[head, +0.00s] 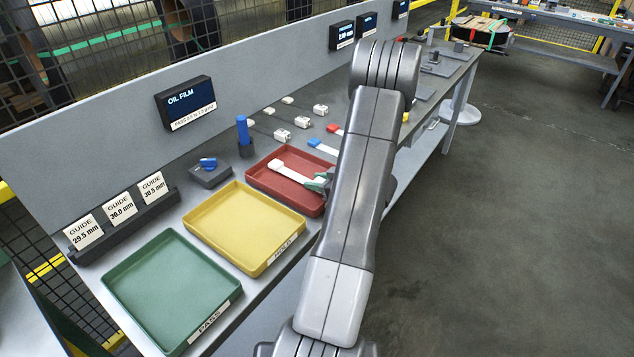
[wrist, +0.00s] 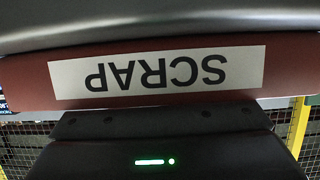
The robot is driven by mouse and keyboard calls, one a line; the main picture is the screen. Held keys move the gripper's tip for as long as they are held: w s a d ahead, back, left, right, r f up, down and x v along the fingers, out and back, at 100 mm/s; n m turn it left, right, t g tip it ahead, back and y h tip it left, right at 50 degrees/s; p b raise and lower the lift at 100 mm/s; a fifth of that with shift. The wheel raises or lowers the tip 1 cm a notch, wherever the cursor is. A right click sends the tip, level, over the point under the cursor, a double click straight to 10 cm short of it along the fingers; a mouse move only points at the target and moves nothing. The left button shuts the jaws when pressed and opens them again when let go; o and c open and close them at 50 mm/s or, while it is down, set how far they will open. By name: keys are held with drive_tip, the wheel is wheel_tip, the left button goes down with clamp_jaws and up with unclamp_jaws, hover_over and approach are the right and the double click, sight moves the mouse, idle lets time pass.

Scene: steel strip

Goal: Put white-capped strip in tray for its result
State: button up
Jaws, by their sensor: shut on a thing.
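The white-capped strip (head: 293,173) is over the red tray (head: 256,182), with its white end toward the tray's left side. My gripper (head: 321,183) is shut on its right end, at the tray's right side and partly hidden by my arm. I cannot tell whether the strip touches the tray floor. The wrist view shows the red tray's front wall with an upside-down SCRAP label (wrist: 155,73); the strip is not visible there. The yellow HOLD tray (head: 222,247) and the green PASS tray (head: 150,300) are empty.
An OIL FILM display (head: 185,103) is on the back panel. A blue-handled tool (head: 243,131) and a small grey block with a blue top (head: 209,170) stand behind the trays. Several capped strips lie further along the bench. Guide cards (head: 121,207) stand at the left.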

drive_tip(key=shift+s+f, duration=0.35)
drive_tip(key=shift+f, duration=0.45)
drive_tip(key=o, duration=1.1)
drive_tip(key=shift+o, duration=0.2)
drive_tip(key=shift+s+d+r, duration=0.15)
drive_tip(key=shift+s+d, duration=0.05)
drive_tip(key=shift+d, duration=0.2)
drive_tip(key=r+b+v, duration=0.1)
drive_tip(key=v, duration=1.2)
drive_tip(key=shift+w+r, duration=0.2)
drive_tip(key=shift+w, duration=0.05)
drive_tip(key=shift+w+a, duration=0.1)
drive_tip(key=shift+a, duration=0.05)
drive_tip(key=x, duration=0.8)
drive_tip(key=p+x, duration=0.1)
drive_tip(key=x, duration=0.3)
drive_tip(key=shift+f, duration=0.45)
